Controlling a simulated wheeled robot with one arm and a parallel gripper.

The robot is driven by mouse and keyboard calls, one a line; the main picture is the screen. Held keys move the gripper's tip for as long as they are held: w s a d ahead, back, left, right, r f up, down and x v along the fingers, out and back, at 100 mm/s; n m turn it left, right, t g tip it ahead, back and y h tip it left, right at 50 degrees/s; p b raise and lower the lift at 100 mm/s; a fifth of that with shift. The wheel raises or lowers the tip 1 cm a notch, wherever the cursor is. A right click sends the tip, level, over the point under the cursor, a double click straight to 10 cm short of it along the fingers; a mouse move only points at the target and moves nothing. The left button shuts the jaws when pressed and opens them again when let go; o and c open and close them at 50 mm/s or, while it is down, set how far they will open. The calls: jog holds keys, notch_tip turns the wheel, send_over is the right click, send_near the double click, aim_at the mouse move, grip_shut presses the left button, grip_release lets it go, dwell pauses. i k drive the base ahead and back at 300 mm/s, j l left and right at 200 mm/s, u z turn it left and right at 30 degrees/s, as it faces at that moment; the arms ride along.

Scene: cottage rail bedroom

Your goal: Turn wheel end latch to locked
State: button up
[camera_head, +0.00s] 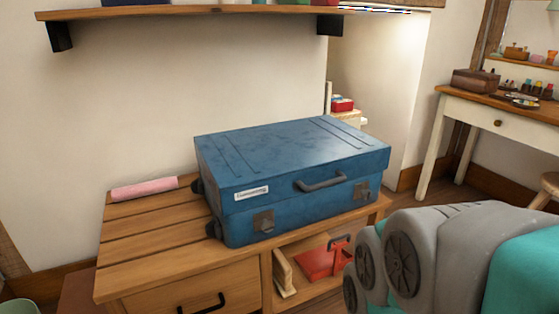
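A blue suitcase (290,153) lies flat and closed on a slatted wooden bench (135,235). Dark wheels (212,230) show at its left end. The front side has two metal latches: the wheel end latch (263,221) near the wheels and another latch (361,190) toward the right end. A grey handle (321,181) and a white label (251,193) are also on the front. The latches are too small to tell whether they are locked. My gripper is not in view; only grey and teal links of my arm show at lower right, apart from the suitcase in the picture.
A pink roll (145,189) lies on the bench's left. The bench has a drawer (195,290) and an open compartment holding a red object (324,259). A wooden shelf (200,12) hangs above. A white desk (485,115) stands at right.

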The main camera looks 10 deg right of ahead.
aim_at(267, 226)
jog(key=k+l+u, duration=0.1)
jog(key=k+l, duration=0.7)
